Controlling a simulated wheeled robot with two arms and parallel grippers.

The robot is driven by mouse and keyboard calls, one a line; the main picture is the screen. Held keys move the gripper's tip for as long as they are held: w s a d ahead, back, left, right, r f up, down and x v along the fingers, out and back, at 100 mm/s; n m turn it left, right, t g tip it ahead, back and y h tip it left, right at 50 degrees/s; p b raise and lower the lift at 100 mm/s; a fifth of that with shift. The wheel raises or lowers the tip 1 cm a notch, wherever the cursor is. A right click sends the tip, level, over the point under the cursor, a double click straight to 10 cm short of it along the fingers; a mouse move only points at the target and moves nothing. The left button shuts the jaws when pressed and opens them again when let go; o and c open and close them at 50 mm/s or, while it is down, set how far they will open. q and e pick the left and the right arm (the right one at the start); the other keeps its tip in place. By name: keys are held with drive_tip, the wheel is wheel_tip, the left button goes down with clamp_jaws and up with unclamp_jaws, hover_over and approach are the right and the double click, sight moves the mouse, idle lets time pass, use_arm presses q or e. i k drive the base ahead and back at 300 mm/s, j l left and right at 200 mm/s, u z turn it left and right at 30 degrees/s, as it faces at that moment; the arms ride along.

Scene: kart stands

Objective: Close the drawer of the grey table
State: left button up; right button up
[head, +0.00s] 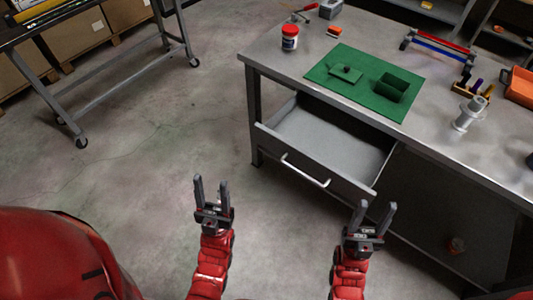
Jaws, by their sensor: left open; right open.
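The grey table (275,66) stands at the right of the head view. Its drawer (318,157) is pulled well out toward me and looks empty inside. A light metal bar handle (305,171) is on the drawer's front panel. My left gripper (211,184) is open and empty, to the left of the drawer front and apart from it. My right gripper (376,209) is open and empty, near the drawer front's right corner in the picture; I cannot tell how close. Neither gripper is on the handle.
On the tabletop are a green mat (325,76) with green parts, a red-and-white jar (290,38), a grey spool-like part (468,113) and an orange bin (520,87). A wheeled stand (110,80) and cardboard boxes (75,33) are at upper left. The floor left of the table is clear.

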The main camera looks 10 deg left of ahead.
sight(345, 154)
drive_tip(key=k+j+z, duration=0.15)
drive_tip(key=j, duration=0.3)
drive_tip(key=j+z, duration=0.1)
drive_tip(key=j, duration=0.4)
drive_tip(key=k+j+z, duration=0.15)
drive_tip(key=j, duration=0.3)
